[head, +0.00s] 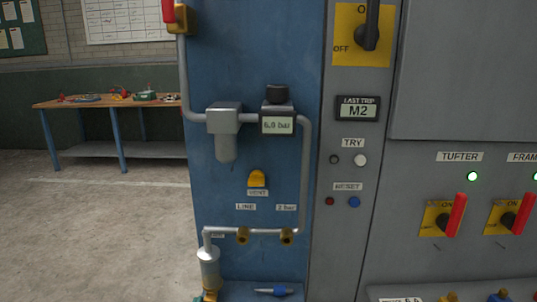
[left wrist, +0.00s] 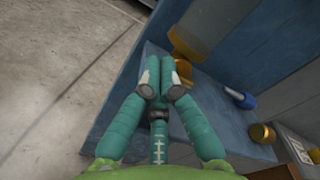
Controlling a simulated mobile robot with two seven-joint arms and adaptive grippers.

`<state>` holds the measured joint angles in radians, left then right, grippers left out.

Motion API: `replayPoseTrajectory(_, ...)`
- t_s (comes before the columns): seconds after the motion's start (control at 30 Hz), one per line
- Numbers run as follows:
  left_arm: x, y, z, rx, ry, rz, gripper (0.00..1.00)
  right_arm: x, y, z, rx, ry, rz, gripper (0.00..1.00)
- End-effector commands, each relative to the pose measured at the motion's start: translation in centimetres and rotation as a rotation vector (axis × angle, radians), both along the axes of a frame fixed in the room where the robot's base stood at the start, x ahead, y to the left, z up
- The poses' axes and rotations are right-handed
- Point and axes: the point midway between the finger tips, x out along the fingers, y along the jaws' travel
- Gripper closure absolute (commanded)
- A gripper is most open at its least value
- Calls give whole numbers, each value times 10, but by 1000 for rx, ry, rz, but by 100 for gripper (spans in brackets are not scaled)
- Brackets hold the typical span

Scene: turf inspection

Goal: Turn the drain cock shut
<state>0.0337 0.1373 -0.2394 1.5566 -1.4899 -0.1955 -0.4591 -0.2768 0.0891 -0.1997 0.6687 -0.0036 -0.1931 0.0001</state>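The drain cock is probably the small brass-orange part (head: 210,296) under the metal bowl (head: 208,268) at the panel's lower left, cut by the head view's bottom edge. In the left wrist view an orange-brass piece (left wrist: 184,70) shows just right of my left gripper's fingertips (left wrist: 159,62), below a brass cylinder (left wrist: 190,40). The teal fingers are together at the tips. They partly cover the orange piece, and I see nothing clearly between them. The cock's handle angle is hidden. My right gripper is in neither view.
A blue-handled part (head: 273,291) lies on the blue ledge, also in the left wrist view (left wrist: 240,98). A grey pipe (head: 304,180) with a gauge reading 6.0 bar (head: 277,125) runs above. Open floor (head: 90,230) lies left of the panel.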

Motion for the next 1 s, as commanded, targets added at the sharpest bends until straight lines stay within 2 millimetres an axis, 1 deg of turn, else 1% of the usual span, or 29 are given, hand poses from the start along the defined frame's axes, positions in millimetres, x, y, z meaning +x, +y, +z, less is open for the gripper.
replayPoseTrajectory(0.13, 0, 4, 2, 0, -3, -1, 100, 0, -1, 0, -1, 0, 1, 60)
replayPoseTrajectory(0.23, -6, 5, 1, 2, -1, 1, 100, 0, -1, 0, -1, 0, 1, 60)
replayPoseTrajectory(0.6, -50, 8, 1, 1, -2, 5, 100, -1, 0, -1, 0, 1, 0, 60)
replayPoseTrajectory(0.7, -57, 9, 1, 2, -2, 6, 100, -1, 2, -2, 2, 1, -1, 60)
replayPoseTrajectory(1.0, -60, 9, 2, 3, -1, 6, 100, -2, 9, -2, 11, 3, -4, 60)
